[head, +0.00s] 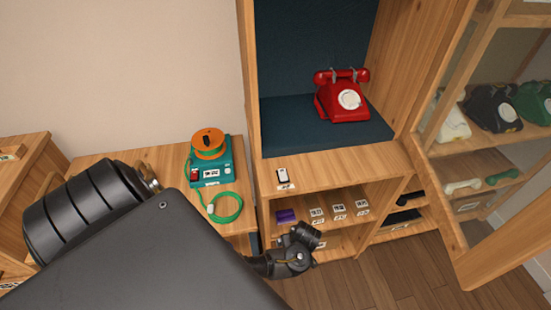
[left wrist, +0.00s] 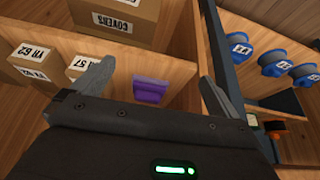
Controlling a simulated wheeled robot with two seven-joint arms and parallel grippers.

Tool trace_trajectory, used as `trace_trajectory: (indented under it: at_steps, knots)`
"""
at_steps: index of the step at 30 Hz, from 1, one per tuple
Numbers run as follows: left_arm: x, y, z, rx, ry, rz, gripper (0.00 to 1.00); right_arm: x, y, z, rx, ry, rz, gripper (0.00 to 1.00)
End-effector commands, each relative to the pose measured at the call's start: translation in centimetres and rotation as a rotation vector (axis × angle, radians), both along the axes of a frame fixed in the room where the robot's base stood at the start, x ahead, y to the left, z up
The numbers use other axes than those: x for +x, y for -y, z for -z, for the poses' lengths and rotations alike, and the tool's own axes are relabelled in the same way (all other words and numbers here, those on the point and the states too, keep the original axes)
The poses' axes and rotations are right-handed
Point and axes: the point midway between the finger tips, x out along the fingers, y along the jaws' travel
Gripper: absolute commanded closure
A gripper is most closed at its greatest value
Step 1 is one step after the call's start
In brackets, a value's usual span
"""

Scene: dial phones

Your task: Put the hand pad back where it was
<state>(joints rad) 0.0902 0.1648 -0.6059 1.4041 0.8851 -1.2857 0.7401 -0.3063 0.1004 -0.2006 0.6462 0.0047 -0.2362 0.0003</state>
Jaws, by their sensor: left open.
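A purple block (head: 286,216), which looks like the hand pad, lies at the left end of the upper shelf in the cabinet under the red phone. It also shows in the left wrist view (left wrist: 150,90), lying on a wooden shelf. My left gripper (left wrist: 155,78) is open, one finger on each side of the purple block in the picture, with visible gaps to both. In the head view the dark end of my left arm (head: 290,257) is in front of the shelf opening, just below the block; its fingers cannot be made out. My right gripper is not seen.
Above are a red phone (head: 345,97) and a small black-and-white device (head: 286,177). A teal unit with an orange spool (head: 208,144) sits left. A glazed door (head: 500,130) stands open at right.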

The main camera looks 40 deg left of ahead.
Motion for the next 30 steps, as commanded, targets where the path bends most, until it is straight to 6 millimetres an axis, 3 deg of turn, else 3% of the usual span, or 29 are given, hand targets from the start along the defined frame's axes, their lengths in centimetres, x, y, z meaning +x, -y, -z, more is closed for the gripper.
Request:
trace_trajectory:
  at_steps: [7, 11, 19, 24, 26, 30]
  knots:
    - [0.1, 0.0, -0.1, -0.001, 0.003, 0.005, 0.01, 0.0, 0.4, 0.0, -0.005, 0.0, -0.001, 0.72]
    - [1.1, 1.0, -1.1, -0.013, 0.061, 0.089, 0.01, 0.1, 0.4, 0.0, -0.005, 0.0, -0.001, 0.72]
    - [5.1, 4.5, -7.7, -0.003, 0.346, 0.42, 0.01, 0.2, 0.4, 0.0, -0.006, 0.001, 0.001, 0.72]
    - [6.1, 5.7, -11.2, 0.066, 0.502, 0.608, 0.01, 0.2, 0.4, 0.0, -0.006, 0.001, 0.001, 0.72]
    - [5.9, 5.7, -10.7, 0.1, 0.513, 0.67, 0.01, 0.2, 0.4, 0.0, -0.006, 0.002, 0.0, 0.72]
    - [4.1, 5.0, -5.9, 0.15, 0.441, 0.772, 0.01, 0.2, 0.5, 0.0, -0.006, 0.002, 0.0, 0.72]
